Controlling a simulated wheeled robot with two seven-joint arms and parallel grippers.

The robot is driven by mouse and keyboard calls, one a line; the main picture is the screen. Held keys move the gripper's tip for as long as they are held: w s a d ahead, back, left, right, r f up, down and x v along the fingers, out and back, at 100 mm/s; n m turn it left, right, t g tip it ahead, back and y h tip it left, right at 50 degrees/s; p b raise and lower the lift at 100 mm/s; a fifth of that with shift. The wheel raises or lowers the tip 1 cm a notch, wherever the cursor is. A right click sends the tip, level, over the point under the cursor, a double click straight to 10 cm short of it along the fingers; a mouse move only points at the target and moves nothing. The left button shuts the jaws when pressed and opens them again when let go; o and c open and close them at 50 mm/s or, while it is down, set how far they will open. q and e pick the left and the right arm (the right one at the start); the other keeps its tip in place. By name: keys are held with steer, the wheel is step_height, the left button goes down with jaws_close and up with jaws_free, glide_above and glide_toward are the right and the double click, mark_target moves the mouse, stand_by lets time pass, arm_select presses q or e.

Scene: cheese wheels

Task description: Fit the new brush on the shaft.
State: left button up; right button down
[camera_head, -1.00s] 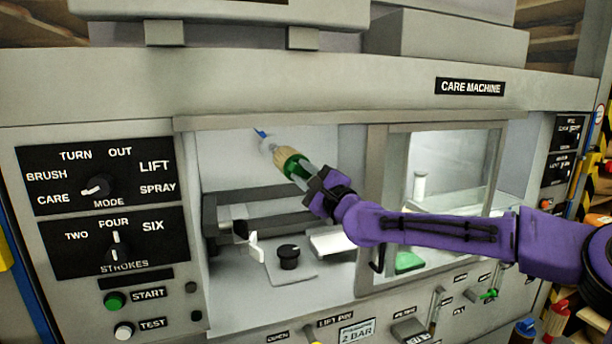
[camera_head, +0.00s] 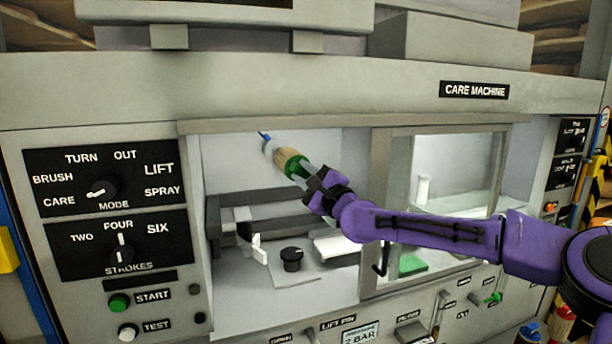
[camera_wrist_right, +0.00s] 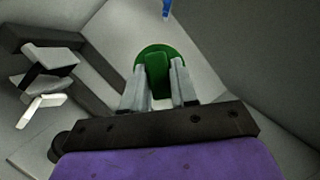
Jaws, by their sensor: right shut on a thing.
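The brush shows in the head view as a pale bristle head (camera_head: 287,160) with a green collar (camera_head: 296,167). My right gripper (camera_head: 312,178) is shut on it inside the machine's open bay, with the brush tilted up and left. In the right wrist view the green part of the brush (camera_wrist_right: 158,58) sits between the two fingers of my right gripper (camera_wrist_right: 160,85); its bristles are hidden there. A blue-tipped shaft (camera_head: 264,137) sticks out at the back wall, just beyond the brush's far end; it also shows in the wrist view (camera_wrist_right: 166,9). I cannot tell whether they touch. My left gripper is out of view.
A sliding glass door (camera_head: 440,190) stands right of the opening. Below the brush are a black knob (camera_head: 292,258), a white lever (camera_head: 259,249) and a grey bracket (camera_head: 235,215). A mode panel (camera_head: 105,180) is at the left.

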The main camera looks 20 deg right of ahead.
steer(key=shift+w, duration=1.1)
steer(key=c, duration=0.8)
jaws_free()
steer(key=b+v, duration=0.4)
steer(key=v, duration=0.6)
steer(key=shift+s, duration=0.25)
steer(key=shift+f, duration=0.1)
